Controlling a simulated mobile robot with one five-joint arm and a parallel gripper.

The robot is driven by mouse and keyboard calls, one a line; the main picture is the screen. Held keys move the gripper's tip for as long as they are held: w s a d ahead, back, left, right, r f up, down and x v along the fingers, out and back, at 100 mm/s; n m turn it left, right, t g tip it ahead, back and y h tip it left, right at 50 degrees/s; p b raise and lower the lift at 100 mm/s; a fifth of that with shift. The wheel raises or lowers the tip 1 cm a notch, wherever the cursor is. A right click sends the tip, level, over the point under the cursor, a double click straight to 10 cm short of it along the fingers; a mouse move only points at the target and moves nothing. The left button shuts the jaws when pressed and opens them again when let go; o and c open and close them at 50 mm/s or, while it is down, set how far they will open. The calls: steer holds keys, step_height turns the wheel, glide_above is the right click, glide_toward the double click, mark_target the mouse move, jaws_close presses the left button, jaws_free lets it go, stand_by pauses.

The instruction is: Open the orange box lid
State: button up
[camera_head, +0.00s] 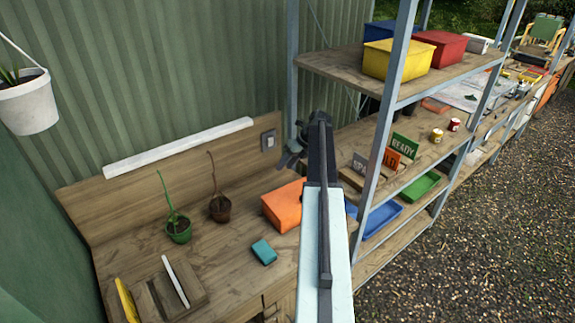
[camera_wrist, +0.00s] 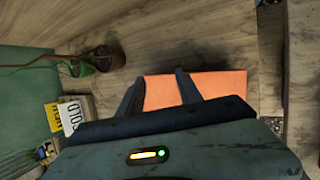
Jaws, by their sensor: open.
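The orange box (camera_head: 284,206) stands on the wooden bench, partly hidden behind my arm in the head view. Its plain orange top also shows in the wrist view (camera_wrist: 222,86), just beyond my fingers. The top looks flat and closed; I cannot make out a seam or handle. My gripper (camera_wrist: 157,76) is open, with its two dark fingers apart over the left part of the orange surface and nothing between them but that surface behind. I cannot tell whether the fingers touch the box.
A teal block (camera_head: 264,252) lies in front of the box. A green pot (camera_head: 179,231) and a brown pot (camera_head: 220,209) with stems stand to the left. A metal shelf unit (camera_head: 381,145) with signs and bins rises close on the right. Bare bench lies between pots and box.

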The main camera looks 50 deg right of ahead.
steer(key=p+v, duration=0.6)
steer(key=v, duration=0.1)
steer(key=shift+r, duration=0.3)
steer(key=shift+s+d, duration=0.15)
steer(key=shift+f, duration=0.1)
